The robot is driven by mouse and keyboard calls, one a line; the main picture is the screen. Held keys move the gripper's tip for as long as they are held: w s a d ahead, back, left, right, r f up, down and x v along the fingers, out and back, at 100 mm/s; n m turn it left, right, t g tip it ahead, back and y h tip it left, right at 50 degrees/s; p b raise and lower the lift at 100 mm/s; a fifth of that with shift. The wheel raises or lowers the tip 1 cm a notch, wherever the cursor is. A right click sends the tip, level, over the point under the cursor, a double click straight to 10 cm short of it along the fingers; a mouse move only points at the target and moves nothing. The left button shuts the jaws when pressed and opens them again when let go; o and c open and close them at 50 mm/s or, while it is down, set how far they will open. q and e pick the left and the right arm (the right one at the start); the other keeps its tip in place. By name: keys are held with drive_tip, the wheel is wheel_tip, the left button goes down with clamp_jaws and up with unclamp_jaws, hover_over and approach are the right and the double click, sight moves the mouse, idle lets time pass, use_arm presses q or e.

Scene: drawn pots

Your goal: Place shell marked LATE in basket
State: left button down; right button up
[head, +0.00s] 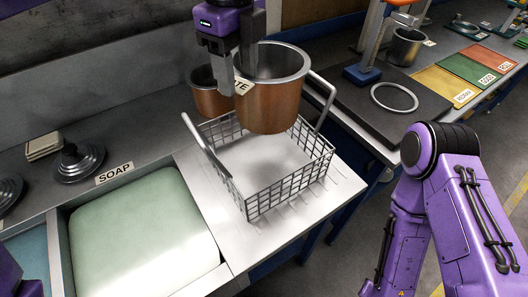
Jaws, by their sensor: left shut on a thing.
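A large copper shell (268,104) with a steel rim is held by my left gripper (236,80), which comes down from the top of the head view. The gripper is shut on the shell's left wall. A finger covers part of its white tag (243,86); only the letters "TE" show. The shell appears to hang above the back part of the wire basket (291,189). The basket's visible floor is empty, and its two handles stand up at left and right.
A smaller copper pot (206,97) is behind the basket, partly hidden. The SOAP sink (135,235) lies to the left, with dark lids (78,163) behind it. On the right bench are a ring (394,97), a steel pot (405,47) and coloured mats (452,86).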

sight(263, 93)
use_arm(q)
wheel_tip(263, 93, down, 17)
drive_tip(key=b, duration=0.2)
drive_tip(key=shift+c, duration=2.3)
unclamp_jaws()
drive_tip(key=shift+s, duration=0.1)
wheel_tip(263, 93, up, 12)
drive_tip(key=shift+b, duration=0.45)
